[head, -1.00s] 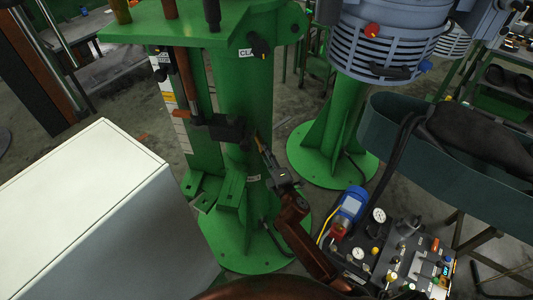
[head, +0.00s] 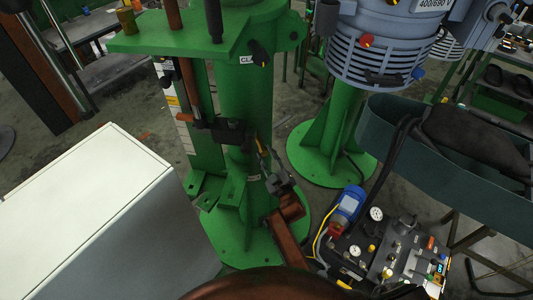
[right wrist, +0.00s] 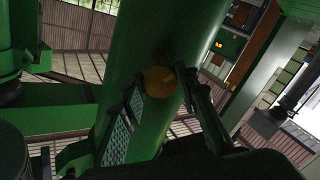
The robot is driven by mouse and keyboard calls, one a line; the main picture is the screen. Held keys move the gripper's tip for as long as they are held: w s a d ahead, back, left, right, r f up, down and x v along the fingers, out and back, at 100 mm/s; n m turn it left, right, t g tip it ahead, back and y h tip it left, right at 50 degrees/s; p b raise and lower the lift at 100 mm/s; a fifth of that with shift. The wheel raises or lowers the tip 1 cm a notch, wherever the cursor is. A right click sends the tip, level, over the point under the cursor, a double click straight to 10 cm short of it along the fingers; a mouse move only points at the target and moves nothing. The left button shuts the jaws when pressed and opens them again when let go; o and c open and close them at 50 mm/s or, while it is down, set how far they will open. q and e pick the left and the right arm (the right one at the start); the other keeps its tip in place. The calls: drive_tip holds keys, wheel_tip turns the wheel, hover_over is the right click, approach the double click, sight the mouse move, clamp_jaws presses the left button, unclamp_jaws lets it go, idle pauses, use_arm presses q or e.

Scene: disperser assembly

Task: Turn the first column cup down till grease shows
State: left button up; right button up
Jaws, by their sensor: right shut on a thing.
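The green column (head: 245,95) stands in the middle of the head view, with the first column cup low on its right side. In the right wrist view the cup (right wrist: 160,82) is a round, yellow-brass piece against the green column. My right gripper (head: 262,153) reaches up to the column from below right. In the right wrist view its two dark fingers lie on either side of the cup and are shut on it. The cup is mostly hidden by the fingers in the head view. I cannot make out grease at the cup. My left gripper is not in view.
A white cabinet (head: 85,215) stands at the lower left. A grey-blue motor (head: 385,45) on a green stand is at the upper right. A pump unit with gauges (head: 385,250) and a dark green tray (head: 400,125) stand right of my arm. A black clamp (head: 225,132) sits just left of the gripper.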

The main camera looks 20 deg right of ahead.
drive_tip(key=shift+m+p, duration=0.75)
drive_tip(key=shift+m, duration=0.65)
drive_tip(key=shift+f, duration=0.1)
drive_tip(key=o, duration=1.1)
drive_tip(key=shift+o, duration=0.2)
drive_tip(key=shift+s, duration=0.2)
drive_tip(key=s+d, duration=0.1)
drive_tip(key=s, duration=1)
drive_tip(key=shift+s, duration=0.3)
